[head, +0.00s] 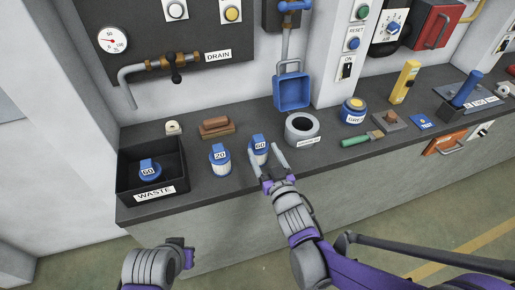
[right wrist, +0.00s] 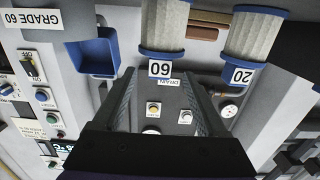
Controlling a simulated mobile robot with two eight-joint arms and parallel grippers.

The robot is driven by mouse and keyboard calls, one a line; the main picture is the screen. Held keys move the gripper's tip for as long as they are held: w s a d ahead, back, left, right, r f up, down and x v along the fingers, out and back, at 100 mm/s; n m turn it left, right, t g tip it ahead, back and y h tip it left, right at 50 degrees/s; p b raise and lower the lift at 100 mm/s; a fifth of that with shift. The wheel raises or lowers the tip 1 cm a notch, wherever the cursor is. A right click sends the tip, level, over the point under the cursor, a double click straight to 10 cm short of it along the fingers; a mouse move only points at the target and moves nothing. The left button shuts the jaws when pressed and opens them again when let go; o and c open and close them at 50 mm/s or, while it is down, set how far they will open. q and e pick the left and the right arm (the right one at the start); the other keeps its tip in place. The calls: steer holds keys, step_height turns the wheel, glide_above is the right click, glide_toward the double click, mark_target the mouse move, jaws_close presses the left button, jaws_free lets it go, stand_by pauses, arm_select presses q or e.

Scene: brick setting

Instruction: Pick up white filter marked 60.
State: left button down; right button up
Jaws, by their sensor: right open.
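The white filter marked 60 (head: 259,147) stands upright on the dark counter, with a blue cap, blue base and a 60 tag. It shows upside down in the right wrist view (right wrist: 165,27). My right gripper (head: 264,158) is open, its fingers spread to either side of this filter at its front; contact cannot be told. Its fingers frame the 60 tag in the right wrist view (right wrist: 160,92). Another blue-capped item marked 60 (head: 149,171) sits in the black waste bin (head: 177,163). My left gripper (head: 187,252) is low at the left, its jaws unclear.
A white filter marked 20 (head: 219,161) stands just left of the target. A grey ring-shaped holder (head: 302,125) is close on its right. Brown blocks (head: 214,127) lie behind. A green-handled tool (head: 358,140) and a blue jar (head: 353,112) are farther right.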

steer(key=p+x, duration=0.1)
steer(key=x, duration=0.7)
steer(key=shift+w+a+r, duration=0.1)
steer(key=shift+w, duration=0.2)
jaws_close()
